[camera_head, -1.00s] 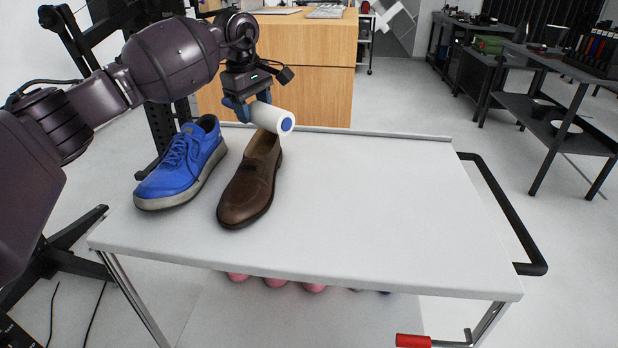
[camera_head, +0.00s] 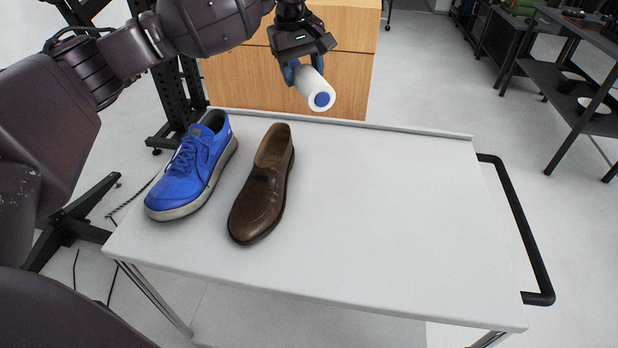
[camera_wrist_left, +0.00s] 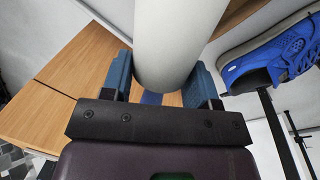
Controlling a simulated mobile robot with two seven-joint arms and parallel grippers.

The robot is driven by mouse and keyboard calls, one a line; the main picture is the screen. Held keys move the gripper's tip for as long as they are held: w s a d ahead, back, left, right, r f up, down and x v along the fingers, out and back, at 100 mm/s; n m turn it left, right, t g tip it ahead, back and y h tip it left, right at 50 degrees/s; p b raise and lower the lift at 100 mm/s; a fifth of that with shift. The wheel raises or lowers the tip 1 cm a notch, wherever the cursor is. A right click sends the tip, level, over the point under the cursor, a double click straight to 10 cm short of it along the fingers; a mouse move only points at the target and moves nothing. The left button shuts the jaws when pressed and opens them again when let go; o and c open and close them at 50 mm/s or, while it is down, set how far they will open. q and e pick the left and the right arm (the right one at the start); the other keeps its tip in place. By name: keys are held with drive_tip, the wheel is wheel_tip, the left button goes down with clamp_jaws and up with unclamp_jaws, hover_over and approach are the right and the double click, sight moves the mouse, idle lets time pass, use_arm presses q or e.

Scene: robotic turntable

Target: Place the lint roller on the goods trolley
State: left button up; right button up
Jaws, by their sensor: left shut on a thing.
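The lint roller (camera_head: 314,87) is a white cylinder with a blue core at its end. My left gripper (camera_head: 304,72) is shut on it and holds it near the far edge of the goods trolley (camera_head: 390,215), seemingly above the top's level. In the left wrist view the white lint roller (camera_wrist_left: 175,45) sits between the blue fingers of the left gripper (camera_wrist_left: 162,85). The trolley has a light grey flat top and a black side handle (camera_head: 522,230). My right gripper is not in view.
A blue sneaker (camera_head: 190,170) and a brown leather shoe (camera_head: 262,190) stand on the trolley's left part. The middle and right of the top are clear. A wooden cabinet (camera_head: 345,80) is behind, and a dark shelf rack (camera_head: 560,90) is at the far right.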

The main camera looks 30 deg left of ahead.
use_arm(q)
drive_tip(key=s+d+r+m+p, duration=0.1)
drive_tip(key=s+d+m+p, duration=0.3)
drive_tip(key=s, duration=0.3)
drive_tip(key=s+d+r+m+p, duration=0.1)
drive_tip(key=s+d+m+p, duration=0.15)
drive_tip(key=s+d, duration=0.45)
drive_tip(key=shift+n+g, duration=0.35)
drive_tip(key=shift+g, duration=0.05)
drive_tip(key=f, duration=0.5)
drive_tip(key=a+f, duration=0.1)
drive_tip(key=f, duration=0.4)
drive_tip(key=f+p, duration=0.1)
drive_tip(key=f, duration=0.4)
drive_tip(key=shift+s+a, duration=0.2)
drive_tip(key=shift+a, duration=0.05)
drive_tip(key=shift+f, duration=2.3)
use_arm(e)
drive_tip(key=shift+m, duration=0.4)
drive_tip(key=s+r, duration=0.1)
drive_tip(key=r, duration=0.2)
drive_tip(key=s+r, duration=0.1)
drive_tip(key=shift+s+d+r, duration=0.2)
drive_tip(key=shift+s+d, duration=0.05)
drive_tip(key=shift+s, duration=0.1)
